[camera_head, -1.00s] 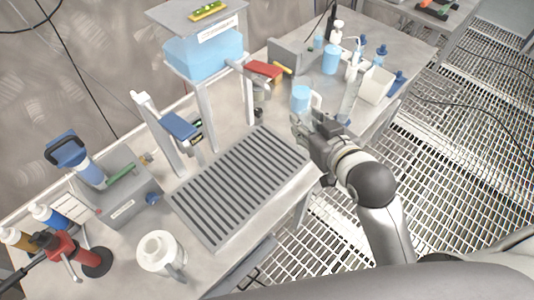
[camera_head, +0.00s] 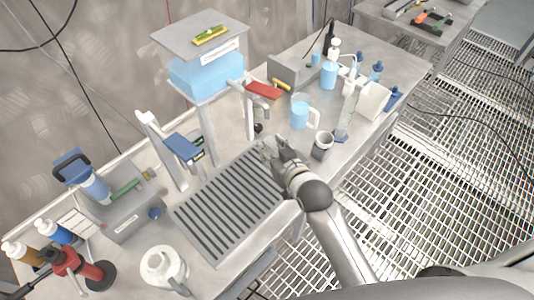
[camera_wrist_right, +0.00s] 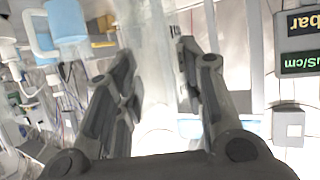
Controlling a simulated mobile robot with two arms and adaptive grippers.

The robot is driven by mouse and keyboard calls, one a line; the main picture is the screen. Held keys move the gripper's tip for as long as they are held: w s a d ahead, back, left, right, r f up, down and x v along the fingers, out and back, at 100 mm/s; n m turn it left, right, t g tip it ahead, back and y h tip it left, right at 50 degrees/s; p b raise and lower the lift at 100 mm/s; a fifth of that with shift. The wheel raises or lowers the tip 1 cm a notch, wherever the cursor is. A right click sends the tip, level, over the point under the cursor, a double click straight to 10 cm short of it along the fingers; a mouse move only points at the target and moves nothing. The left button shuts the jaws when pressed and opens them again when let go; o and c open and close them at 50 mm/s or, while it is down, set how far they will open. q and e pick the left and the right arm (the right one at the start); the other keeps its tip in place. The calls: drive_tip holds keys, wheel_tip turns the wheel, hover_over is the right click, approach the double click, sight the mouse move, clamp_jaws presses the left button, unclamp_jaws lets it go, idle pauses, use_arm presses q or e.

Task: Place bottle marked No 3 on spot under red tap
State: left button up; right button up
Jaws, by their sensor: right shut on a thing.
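My right gripper (camera_head: 270,150) is over the far right end of the slatted drip tray (camera_head: 184,216), in front of and below the red tap (camera_head: 262,90). In the right wrist view its fingers (camera_wrist_right: 155,95) are closed around a clear, pale bottle (camera_wrist_right: 152,60). The bottle is mostly hidden by the gripper in the head view, and no number on it can be read. I cannot tell whether it touches the tray. The marked spot itself cannot be made out. My left gripper is not in view.
A blue tap (camera_head: 185,147) stands left of the red one, below a blue water tank (camera_head: 205,75). A grey cup (camera_head: 322,146) and a light blue mug (camera_head: 301,114) stand to the right. A white jug (camera_head: 160,268) stands at the front left.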

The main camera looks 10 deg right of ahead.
drive_tip(key=w+f, duration=0.1)
drive_tip(key=w+a+f, duration=0.1)
drive_tip(key=shift+f, duration=0.35)
drive_tip(key=shift+w+a+f, duration=0.1)
drive_tip(key=shift+f, duration=1.5)
drive_tip(key=o, duration=1.1)
drive_tip(key=shift+f, duration=0.15)
drive_tip(key=b+v, duration=0.1)
drive_tip(key=v, duration=1.1)
